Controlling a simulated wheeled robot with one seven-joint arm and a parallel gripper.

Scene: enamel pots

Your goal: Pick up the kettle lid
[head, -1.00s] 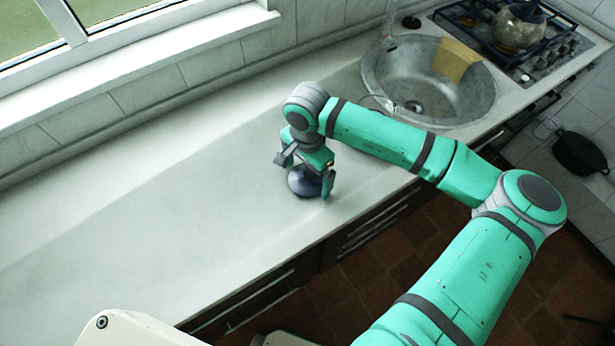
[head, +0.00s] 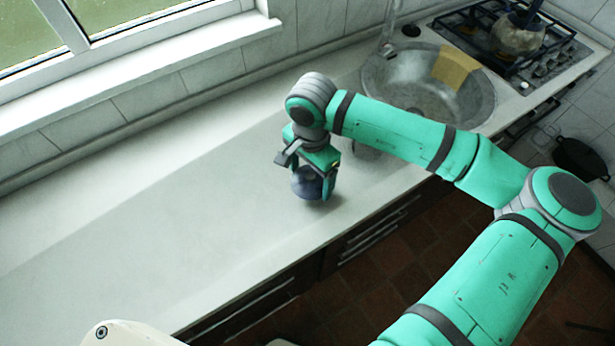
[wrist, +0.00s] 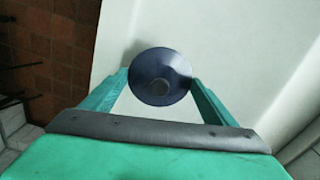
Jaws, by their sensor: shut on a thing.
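The kettle lid (head: 308,184) is a round, dark blue disc. In the head view it is under my gripper (head: 312,182), over the front part of the white counter. The exact contact of the fingertips is partly hidden behind the lid.
The white counter (head: 130,235) is bare to the left. A round metal sink (head: 410,85) with a tan piece (head: 456,68) at its rim lies to the right. Beyond it is a gas hob (head: 490,45) with a pot (head: 517,36). A dark pan (head: 582,158) is at the far right.

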